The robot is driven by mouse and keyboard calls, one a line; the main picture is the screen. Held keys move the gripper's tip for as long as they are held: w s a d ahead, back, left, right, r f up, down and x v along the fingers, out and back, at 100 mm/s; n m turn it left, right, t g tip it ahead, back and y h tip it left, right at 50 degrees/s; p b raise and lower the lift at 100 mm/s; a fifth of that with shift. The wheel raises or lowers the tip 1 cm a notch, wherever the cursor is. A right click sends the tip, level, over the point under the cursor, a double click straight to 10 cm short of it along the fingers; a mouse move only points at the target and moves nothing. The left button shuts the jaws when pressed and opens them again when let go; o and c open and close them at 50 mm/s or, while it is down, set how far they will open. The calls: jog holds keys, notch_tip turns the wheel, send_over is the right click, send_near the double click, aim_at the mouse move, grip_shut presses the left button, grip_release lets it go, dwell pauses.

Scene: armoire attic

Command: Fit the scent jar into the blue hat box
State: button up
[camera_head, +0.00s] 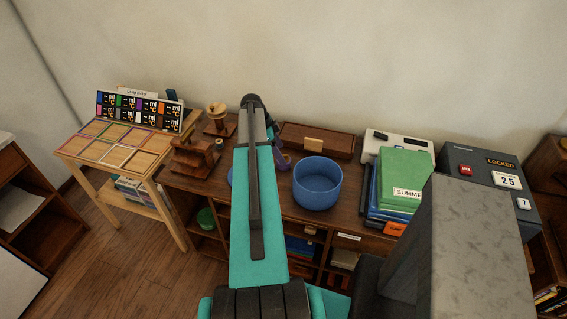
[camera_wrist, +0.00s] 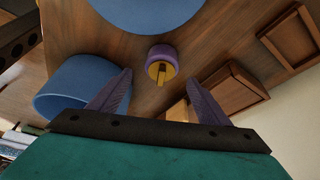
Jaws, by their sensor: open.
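In the wrist view a small purple jar (camera_wrist: 160,52) with a yellow top and a thin upright yellow piece, which I take to be the scent jar, stands on the wooden top. My gripper (camera_wrist: 159,77) is open, with one purple finger to each side just short of the jar; nothing is held. The blue hat box (camera_head: 317,185) is round and open on the cabinet, right of my arm in the head view. Its blue wall (camera_wrist: 70,95) is left of my fingers in the wrist view. My arm hides the jar in the head view.
A flat blue disc (camera_wrist: 145,12), perhaps a lid, lies beyond the jar. A brown chest (camera_head: 300,133) stands behind the box. Green and blue stacked boxes (camera_head: 403,172) are to the right, and a wooden stand (camera_head: 193,158) is to the left.

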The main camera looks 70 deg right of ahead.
jog(key=shift+f, duration=0.15)
jog(key=shift+p+x, duration=1.05)
jog(key=shift+x, duration=0.05)
jog(key=shift+p+x, duration=0.5)
jog(key=shift+x, duration=0.9)
jog(key=shift+w, duration=0.1)
jog(key=c, duration=1.5)
jog(key=shift+r+b, duration=1.9)
jog(key=shift+r, duration=3.1)
